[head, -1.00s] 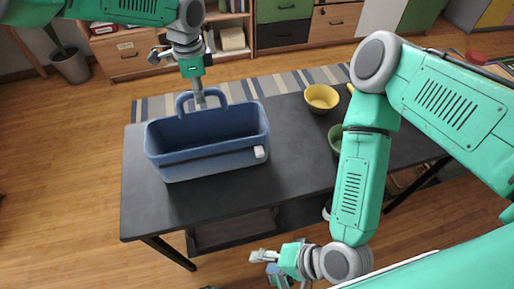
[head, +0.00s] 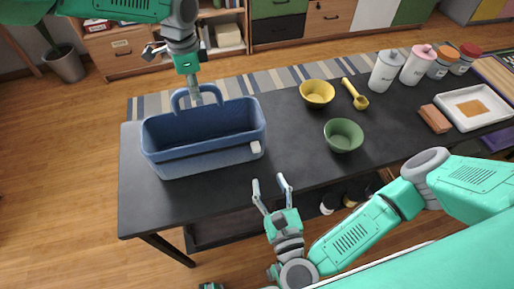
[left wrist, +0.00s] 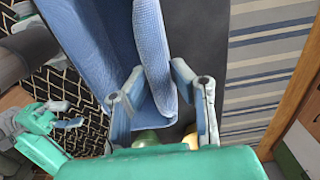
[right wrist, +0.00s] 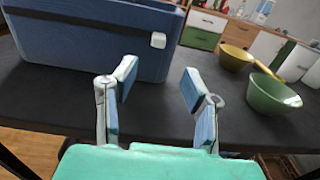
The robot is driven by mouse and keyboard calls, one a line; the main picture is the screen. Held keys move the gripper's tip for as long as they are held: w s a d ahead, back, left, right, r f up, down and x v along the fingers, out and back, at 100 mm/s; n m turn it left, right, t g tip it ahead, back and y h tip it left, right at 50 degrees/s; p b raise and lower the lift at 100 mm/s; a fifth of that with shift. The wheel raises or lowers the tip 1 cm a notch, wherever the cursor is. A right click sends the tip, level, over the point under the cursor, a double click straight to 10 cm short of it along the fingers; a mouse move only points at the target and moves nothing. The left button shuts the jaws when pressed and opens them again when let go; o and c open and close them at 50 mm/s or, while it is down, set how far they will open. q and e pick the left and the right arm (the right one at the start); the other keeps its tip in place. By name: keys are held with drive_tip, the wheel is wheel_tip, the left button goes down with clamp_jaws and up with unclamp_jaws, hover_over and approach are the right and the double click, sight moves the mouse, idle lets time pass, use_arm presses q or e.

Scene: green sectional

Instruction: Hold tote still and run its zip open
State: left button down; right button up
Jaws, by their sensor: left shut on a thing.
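The blue tote (head: 205,160) stands upright on the dark table, with a dark zip line along its front wall. A white zip pull (head: 255,147) sits at the right end of that line; it also shows in the right wrist view (right wrist: 158,40). My right gripper (head: 270,185) is open and empty at the table's front edge, in front of and below the zip pull.
A yellow bowl (head: 317,94), a green bowl (head: 343,136) and a yellow scoop (head: 355,96) stand right of the tote. Farther right are several jars and a white tray (head: 470,108). The dark table (head: 160,205) is bare in front of the tote.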

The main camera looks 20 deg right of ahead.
sight(257, 152)
drive_tip(key=w, duration=1)
drive_tip(key=shift+w, duration=0.15)
clamp_jaws()
